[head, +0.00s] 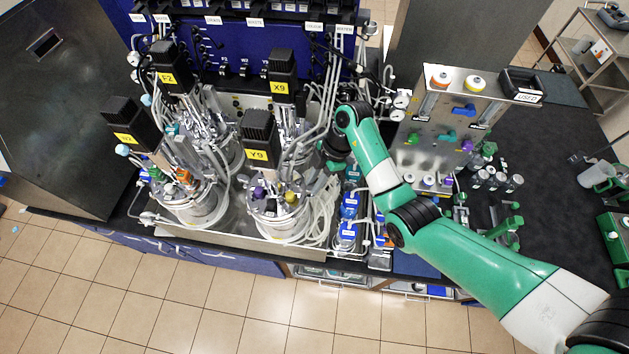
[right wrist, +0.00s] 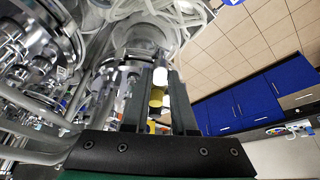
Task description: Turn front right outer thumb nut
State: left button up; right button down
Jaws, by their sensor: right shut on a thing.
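The front right bioreactor (head: 278,222) carries a black motor block labelled Y9 (head: 258,140) and has purple and yellow fittings on its lid. My right gripper (head: 312,182) reaches down to the right side of its lid. In the right wrist view my right gripper (right wrist: 155,75) points at the steel vessel top, its two fingers close around a small part. I take this part to be the outer thumb nut, though it is mostly hidden by the fingers. A white cylinder and a yellow part show between the fingers. My left gripper is not in view.
Hoses (head: 325,215) and cables crowd the lid next to my right gripper. A second front reactor (head: 190,205) stands to the left. Blue pumps (head: 349,205) stand to the right, and a steel panel box (head: 445,125) stands behind my right arm.

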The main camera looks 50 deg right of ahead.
jog(key=m, duration=0.2)
jog(key=m+t+h, duration=0.1)
jog(key=m, duration=0.2)
jog(key=shift+s+a+t, duration=0.15)
jog(key=shift+t, duration=0.15)
jog(key=c, duration=0.7)
grip_release()
